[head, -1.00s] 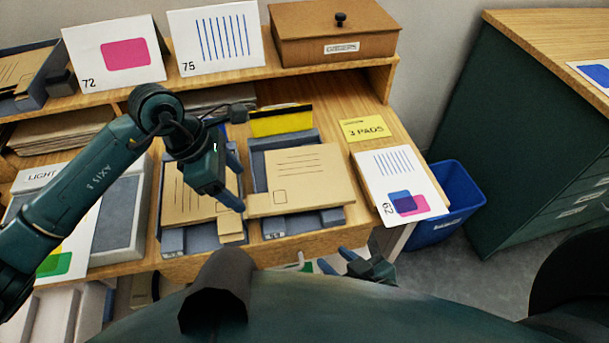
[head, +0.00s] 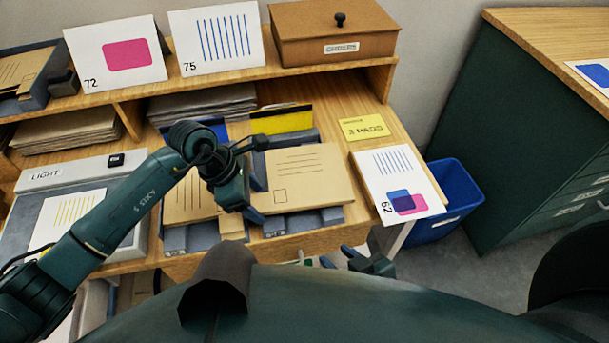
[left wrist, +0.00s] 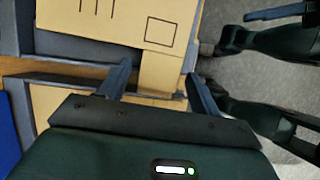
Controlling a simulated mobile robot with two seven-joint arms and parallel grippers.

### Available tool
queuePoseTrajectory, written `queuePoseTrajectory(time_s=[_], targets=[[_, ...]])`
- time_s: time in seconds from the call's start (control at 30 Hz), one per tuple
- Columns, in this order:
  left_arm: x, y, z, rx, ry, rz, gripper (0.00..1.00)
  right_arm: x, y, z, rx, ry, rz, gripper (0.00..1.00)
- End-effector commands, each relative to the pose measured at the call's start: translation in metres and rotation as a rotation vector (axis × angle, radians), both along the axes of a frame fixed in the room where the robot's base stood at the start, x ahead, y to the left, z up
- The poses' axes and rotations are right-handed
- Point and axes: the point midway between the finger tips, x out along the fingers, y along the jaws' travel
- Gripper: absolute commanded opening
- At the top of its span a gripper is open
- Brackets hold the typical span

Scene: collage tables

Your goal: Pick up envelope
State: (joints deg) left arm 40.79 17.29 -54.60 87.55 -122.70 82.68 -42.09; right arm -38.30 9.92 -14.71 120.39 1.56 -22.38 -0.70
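A tan envelope (head: 308,170) with printed lines and a small box outline lies on the right-hand grey tray (head: 272,229) on the desk. It also shows at the top of the left wrist view (left wrist: 120,22). A second tan envelope (head: 184,200) lies in the tray to its left, partly hidden by my left arm. My left gripper (head: 252,194) is over the right envelope's left edge, fingers apart. In the left wrist view, a tan strip beside the envelope shows between the open fingers (left wrist: 160,88); contact cannot be told. My right gripper (head: 342,258) is open and empty below the desk's front edge.
A yellow note (head: 363,128) and a card marked 62 (head: 400,185) lie to the right. A blue bin (head: 455,195) stands beside the desk. A light box (head: 125,225) is at left.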

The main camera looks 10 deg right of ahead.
Motion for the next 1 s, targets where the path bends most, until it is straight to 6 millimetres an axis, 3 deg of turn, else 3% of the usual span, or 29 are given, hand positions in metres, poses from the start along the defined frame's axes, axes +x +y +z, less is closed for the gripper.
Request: queuePoseTrajectory(time_s=[0.53,0.77,1.0], targets=[[0.000,0.000,0.001,0.000,-0.001,0.000,0.19,-0.001,0.001,0.001,-0.003,-0.002,0.010,0.36],[0.001,0.000,0.004,0.000,-0.002,0.000,0.18,-0.001,0.001,0.001,-0.005,-0.003,0.012,0.36],[0.002,0.000,0.044,-0.001,-0.007,-0.001,0.18,0.000,0.001,-0.002,-0.003,-0.007,0.013,0.36]])
